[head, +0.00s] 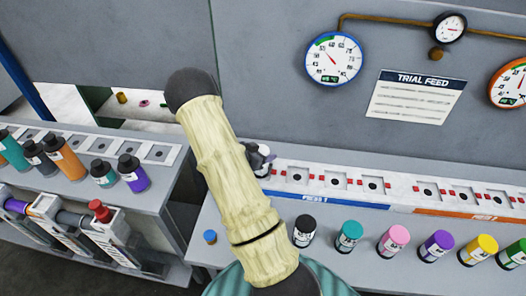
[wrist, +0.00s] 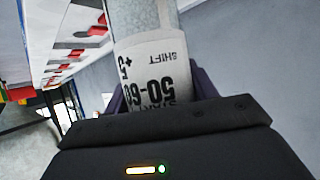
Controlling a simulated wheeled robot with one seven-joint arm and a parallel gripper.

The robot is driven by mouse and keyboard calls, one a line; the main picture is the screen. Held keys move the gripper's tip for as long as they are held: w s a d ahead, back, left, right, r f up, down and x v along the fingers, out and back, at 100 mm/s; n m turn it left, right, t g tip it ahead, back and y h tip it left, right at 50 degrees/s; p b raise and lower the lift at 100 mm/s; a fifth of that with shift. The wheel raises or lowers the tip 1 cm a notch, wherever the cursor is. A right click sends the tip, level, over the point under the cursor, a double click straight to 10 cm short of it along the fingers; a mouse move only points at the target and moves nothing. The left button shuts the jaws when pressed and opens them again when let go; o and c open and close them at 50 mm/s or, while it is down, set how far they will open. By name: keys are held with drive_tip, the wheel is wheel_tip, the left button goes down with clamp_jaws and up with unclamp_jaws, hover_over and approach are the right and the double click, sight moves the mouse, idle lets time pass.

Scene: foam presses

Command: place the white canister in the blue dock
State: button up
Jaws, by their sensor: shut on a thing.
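My gripper (wrist: 160,92) is shut on a pale canister (wrist: 145,30) with a white label; the label reads upside down in the wrist view. This looks like the white canister. In the head view my gripper (head: 262,158) is mostly hidden behind my arm, at the left end of the press rail. The blue dock (head: 335,199) is the rail section with the blue strip marked PRESS 1. Several of its square sockets show empty to the right of my gripper. The canister's base and any socket under it are hidden.
An orange-strip section (head: 460,216) continues the rail rightward. Several coloured canisters, among them a teal one (head: 348,236) and a pink one (head: 392,241), stand along the bench front. A small blue item (head: 210,237) lies left. Another bench (head: 170,180) with bottles stands at left.

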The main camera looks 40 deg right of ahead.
drive_tip(key=shift+f, duration=0.15)
drive_tip(key=o, duration=1.1)
drive_tip(key=shift+r, duration=0.2)
drive_tip(key=b+v, duration=0.2)
drive_tip(key=v, duration=1)
